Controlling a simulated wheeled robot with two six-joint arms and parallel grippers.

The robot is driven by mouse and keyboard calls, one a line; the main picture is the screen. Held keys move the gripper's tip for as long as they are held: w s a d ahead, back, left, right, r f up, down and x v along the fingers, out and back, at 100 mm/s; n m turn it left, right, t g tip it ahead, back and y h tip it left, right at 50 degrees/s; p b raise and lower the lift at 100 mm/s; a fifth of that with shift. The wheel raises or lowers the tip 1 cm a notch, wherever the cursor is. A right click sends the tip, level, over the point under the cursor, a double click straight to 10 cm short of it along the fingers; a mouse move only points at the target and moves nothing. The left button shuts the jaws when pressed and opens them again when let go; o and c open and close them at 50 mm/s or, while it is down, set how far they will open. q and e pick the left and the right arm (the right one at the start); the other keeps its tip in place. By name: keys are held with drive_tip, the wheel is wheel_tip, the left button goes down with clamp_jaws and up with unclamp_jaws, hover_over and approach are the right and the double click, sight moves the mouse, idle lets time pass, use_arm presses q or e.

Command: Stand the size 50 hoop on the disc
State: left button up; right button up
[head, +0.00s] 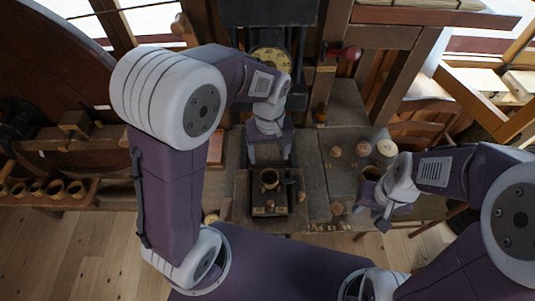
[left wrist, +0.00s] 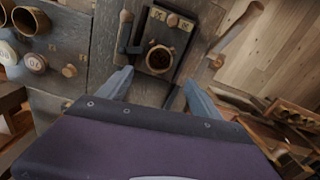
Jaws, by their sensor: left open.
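A tan wooden ring with a dark hollow (head: 269,179) sits on a dark plate (head: 270,222) below my left gripper. It also shows in the left wrist view (left wrist: 160,58), ahead of the fingertips. Two small numbered tags (left wrist: 170,17) are on the plate; one seems to read 50. My left gripper (head: 270,160) is open, its fingers pointing down, with nothing between them. I cannot tell which piece is the disc. My right gripper (head: 375,218) is at the right of the bench, and its jaw opening is not clear.
Several round wooden pieces (head: 362,147) stand on the bench at right, beside a hollow cup-like piece (head: 371,173). A yellow dial (head: 270,58) is at the back. A rack of wooden cups (head: 57,188) is at far left. A dark lever (left wrist: 132,49) flanks the plate.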

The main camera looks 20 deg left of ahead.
use_arm(q)
drive_tip(key=s+a+f+m+t, duration=0.1)
drive_tip(key=s+a+f+m, duration=0.2)
drive_tip(key=s+a, duration=0.4)
drive_tip(key=shift+s+f+m, duration=0.4)
drive_tip(key=shift+s+m, duration=0.1)
drive_tip(key=shift+m, duration=0.2)
drive_tip(key=shift+s, duration=0.15)
